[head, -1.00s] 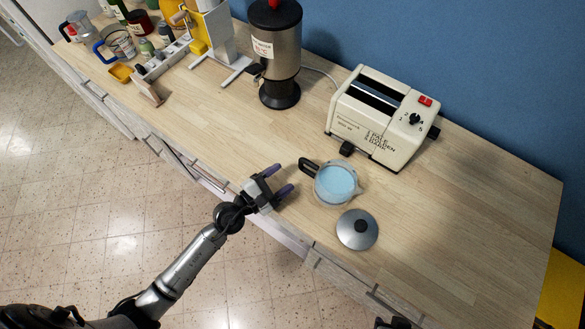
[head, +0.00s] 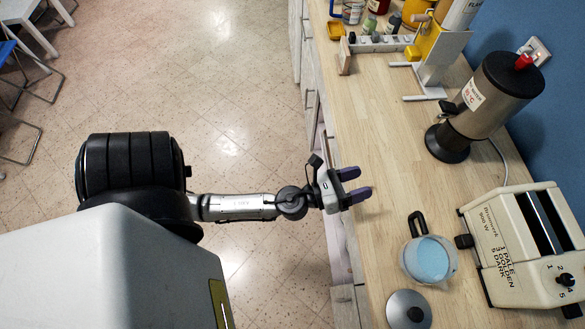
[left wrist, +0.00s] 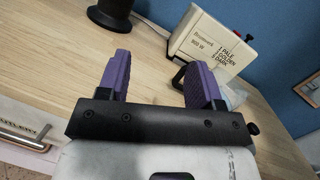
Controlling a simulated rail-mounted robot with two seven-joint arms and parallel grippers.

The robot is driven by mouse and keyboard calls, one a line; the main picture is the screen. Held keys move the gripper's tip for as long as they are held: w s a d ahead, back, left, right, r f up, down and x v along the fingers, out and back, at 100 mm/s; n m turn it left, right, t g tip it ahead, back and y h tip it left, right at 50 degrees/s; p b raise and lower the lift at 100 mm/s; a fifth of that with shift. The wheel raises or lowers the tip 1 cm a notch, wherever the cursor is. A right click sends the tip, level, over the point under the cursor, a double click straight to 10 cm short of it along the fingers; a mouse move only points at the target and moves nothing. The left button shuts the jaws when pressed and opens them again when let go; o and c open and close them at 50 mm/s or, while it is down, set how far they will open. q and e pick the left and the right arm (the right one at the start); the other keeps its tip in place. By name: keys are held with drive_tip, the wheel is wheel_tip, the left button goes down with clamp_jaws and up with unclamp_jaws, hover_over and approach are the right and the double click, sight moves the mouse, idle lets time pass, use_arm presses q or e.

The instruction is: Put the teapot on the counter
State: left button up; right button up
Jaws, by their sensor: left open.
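The teapot (head: 428,262) is a clear vessel with a black handle and light blue contents or interior, standing upright on the wooden counter (head: 385,120) with its top open. A round grey lid (head: 408,310) with a dark knob lies on the counter just below it in the head view. My left gripper (head: 364,184) is open and empty, over the counter's front edge, to the upper left of the teapot and apart from it. In the left wrist view the purple fingers (left wrist: 157,80) are spread; the teapot (left wrist: 232,92) is mostly hidden behind the right finger. My right gripper is out of view.
A cream toaster (head: 525,245) stands right of the teapot. A dark metal urn (head: 490,95) stands behind, with a cord along the counter. The counter between gripper and urn is clear.

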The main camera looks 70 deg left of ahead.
use_arm(q)
drive_tip(key=s+a+f+n+g+y, duration=0.2)
drive_tip(key=s+f+n+g, duration=0.35)
drive_tip(key=n, duration=0.75)
drive_tip(key=s+a+f+n+g+y, duration=0.1)
drive_tip(key=s+f+n+g+y, duration=0.35)
drive_tip(key=n, duration=0.85)
drive_tip(key=s+d+f+n+g+h, duration=0.1)
drive_tip(key=s+d+n+g+h, duration=0.3)
drive_tip(key=s+d+g+h, duration=0.1)
drive_tip(key=s+g, duration=0.1)
drive_tip(key=s, duration=0.1)
drive_tip(key=shift+s+n+h, duration=0.35)
drive_tip(key=shift+n, duration=0.05)
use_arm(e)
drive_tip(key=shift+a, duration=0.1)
